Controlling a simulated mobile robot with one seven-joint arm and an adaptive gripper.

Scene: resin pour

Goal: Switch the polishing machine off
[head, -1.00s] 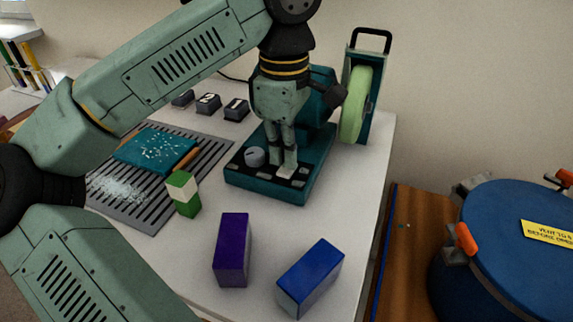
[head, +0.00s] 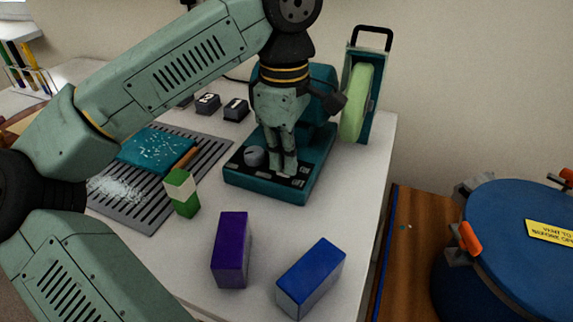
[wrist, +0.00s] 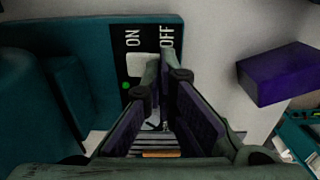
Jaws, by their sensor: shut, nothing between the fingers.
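The polishing machine (head: 265,188) is a teal unit with a pale green wheel (head: 354,105), a grey round knob (head: 254,156) and small controls along its front panel. My gripper (head: 284,171) points down over that panel with its fingers together and empty. In the wrist view my gripper (wrist: 164,60) has its tips at a white switch (wrist: 140,66) between the words ON and OFF, on the OFF side. The tips partly hide the switch, and I cannot tell if they touch it. A small green light (wrist: 126,85) glows beside ON.
A purple block (head: 230,250), a blue block (head: 311,278) and a green-and-white block (head: 182,193) stand on the white table in front. A slotted grey mat (head: 215,150) with a teal slab (head: 155,150) lies left. A blue drum (head: 500,260) stands right.

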